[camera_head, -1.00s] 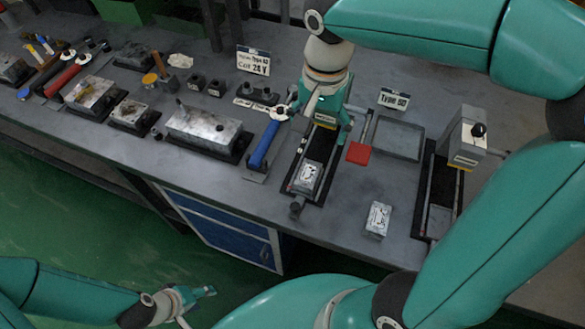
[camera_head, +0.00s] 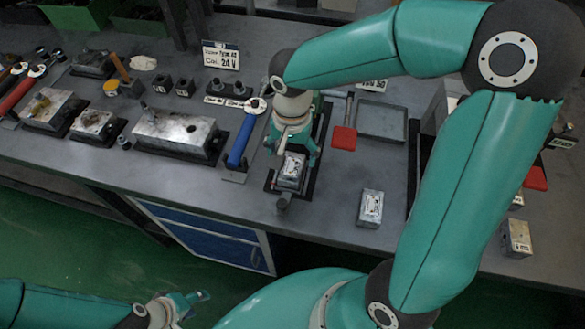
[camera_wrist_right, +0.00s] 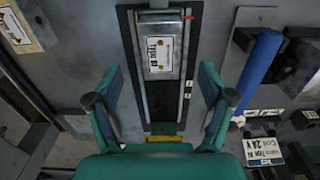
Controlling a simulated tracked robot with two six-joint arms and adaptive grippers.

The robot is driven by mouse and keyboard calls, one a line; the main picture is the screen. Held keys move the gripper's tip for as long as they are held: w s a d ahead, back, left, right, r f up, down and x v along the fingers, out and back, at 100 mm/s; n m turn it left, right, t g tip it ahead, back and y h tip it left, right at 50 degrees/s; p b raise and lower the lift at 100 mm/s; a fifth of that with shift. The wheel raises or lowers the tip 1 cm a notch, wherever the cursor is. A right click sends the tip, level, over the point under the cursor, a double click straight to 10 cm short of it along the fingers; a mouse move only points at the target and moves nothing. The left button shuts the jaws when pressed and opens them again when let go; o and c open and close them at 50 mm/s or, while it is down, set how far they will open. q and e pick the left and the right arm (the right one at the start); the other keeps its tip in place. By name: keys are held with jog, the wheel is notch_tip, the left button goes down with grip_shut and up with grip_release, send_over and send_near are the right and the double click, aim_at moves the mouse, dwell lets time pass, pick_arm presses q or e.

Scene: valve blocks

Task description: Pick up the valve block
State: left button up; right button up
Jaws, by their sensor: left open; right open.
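A metal valve block (camera_head: 291,171) with a white label sits in a narrow black fixture (camera_head: 281,197) on the bench. In the right wrist view the block (camera_wrist_right: 160,47) lies between the fixture's rails, ahead of the fingertips. My right gripper (camera_head: 293,152) is open and empty over the fixture, just behind the block in the head view. In the right wrist view its fingers (camera_wrist_right: 161,92) are spread on either side of the fixture. A second labelled block (camera_head: 370,207) lies loose on the bench to the right. My left gripper (camera_head: 193,300) is open, low over the green floor.
Another labelled block (camera_head: 517,237) is at far right. My right arm hides part of the bench.

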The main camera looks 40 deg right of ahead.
aim_at(292, 166)
jog(key=shift+w+f+p, duration=0.1)
jog(key=shift+f+p, duration=0.2)
jog(key=shift+f, duration=2.65)
grip_shut()
